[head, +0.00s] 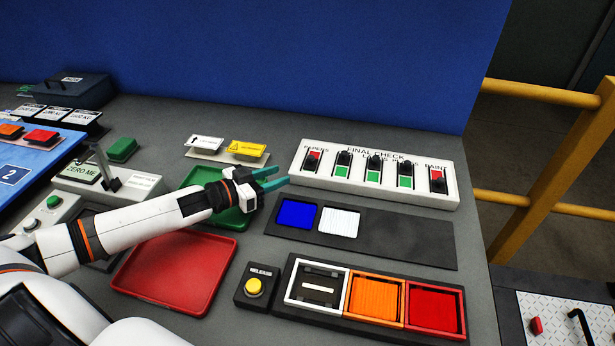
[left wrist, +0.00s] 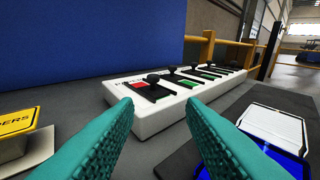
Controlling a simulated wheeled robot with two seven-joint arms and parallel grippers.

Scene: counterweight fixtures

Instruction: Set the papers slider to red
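The white FINAL CHECK panel (head: 383,203) stands right of my left gripper in the head view. My right gripper is out of view.
Other sliders fill the panel; the middle ones show green, paint (head: 437,178) shows red. A dark tray (head: 400,240) with blue and white tiles lies in front. A blue wall (head: 300,60) rises behind.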

